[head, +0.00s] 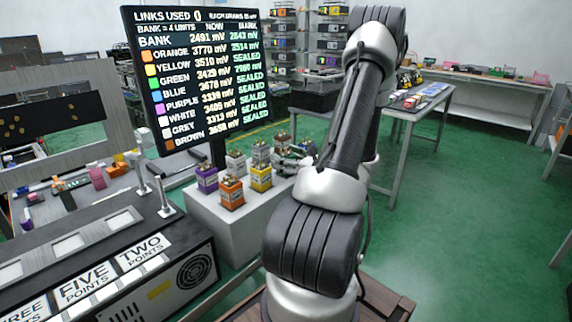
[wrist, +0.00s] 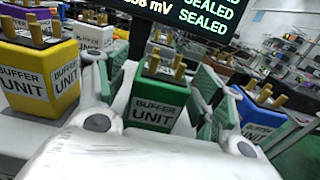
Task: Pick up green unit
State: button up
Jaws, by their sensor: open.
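The green unit (wrist: 156,104) is a green block labelled BUFFER UNIT with brass posts on top. It stands upright in the middle of the wrist view, between the two fingers of my gripper (wrist: 153,88). The fingers are apart, one on each side of it; I cannot tell whether either touches it. In the head view my gripper (head: 295,156) is small, at the right side of the white pedestal (head: 224,222), partly behind my arm. I cannot make out the green unit there.
A yellow unit (wrist: 38,77) stands close on the left and a blue unit (wrist: 258,116) close on the right. White (wrist: 95,37) and purple (wrist: 45,20) units stand behind. A readout screen (head: 198,75) rises behind the pedestal. An orange unit (head: 231,194) stands at the pedestal's front.

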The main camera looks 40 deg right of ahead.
jog(key=c, duration=1.1)
jog(key=shift+c, duration=0.5)
jog(key=shift+r, duration=0.1)
